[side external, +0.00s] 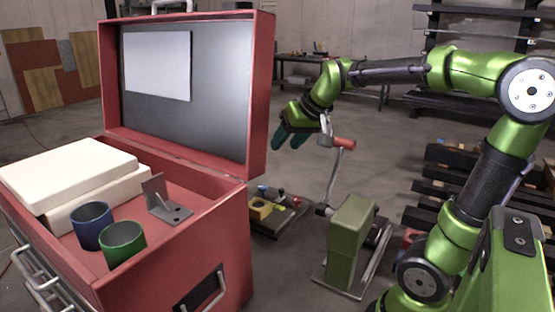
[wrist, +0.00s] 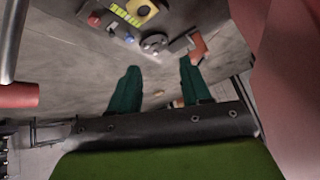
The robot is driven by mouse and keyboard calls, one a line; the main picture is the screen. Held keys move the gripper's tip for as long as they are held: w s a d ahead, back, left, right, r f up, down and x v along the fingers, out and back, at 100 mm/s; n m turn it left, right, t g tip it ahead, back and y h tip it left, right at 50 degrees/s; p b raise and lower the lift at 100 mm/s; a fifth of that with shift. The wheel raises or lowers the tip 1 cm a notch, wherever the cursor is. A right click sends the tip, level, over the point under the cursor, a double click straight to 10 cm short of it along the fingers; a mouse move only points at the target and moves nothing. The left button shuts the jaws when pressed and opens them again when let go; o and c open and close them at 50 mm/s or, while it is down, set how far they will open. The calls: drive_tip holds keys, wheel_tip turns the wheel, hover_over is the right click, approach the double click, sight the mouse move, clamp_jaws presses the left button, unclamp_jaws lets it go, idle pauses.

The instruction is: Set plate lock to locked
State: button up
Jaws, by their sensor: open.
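My gripper (side external: 287,140) is open and empty, its dark green fingers pointing down beside the open red lid. In the wrist view the fingers of my gripper (wrist: 158,67) are spread apart with bare floor between them. A low control panel (side external: 284,226) lies below my gripper. It carries a yellow block (side external: 260,210), also in the wrist view (wrist: 143,9), and small knobs. In the wrist view a red-orange handle (wrist: 199,46) on a grey arm lies just beyond the right fingertip, beside a round dial (wrist: 154,43). I cannot tell which part is the plate lock or its setting.
The red toolbox (side external: 215,240) with its raised lid (side external: 262,95) stands close left of my gripper. A green crank box (side external: 345,250) stands to the right; its red crank handle (side external: 343,142) rises near my wrist, also in the wrist view (wrist: 18,95). Floor shows between.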

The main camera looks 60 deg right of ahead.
drive_tip(key=w+d+f+g, duration=0.2)
drive_tip(key=w+d+f, duration=0.2)
drive_tip(key=d, duration=0.3)
drive_tip(key=m+g+h, duration=0.1)
drive_tip(key=g, duration=0.1)
approach(282, 190)
drive_tip(key=shift+t, duration=0.3)
drive_tip(key=x, duration=0.8)
drive_tip(key=shift+s+d+f, duration=0.1)
drive_tip(key=shift+c, duration=0.2)
clamp_jaws()
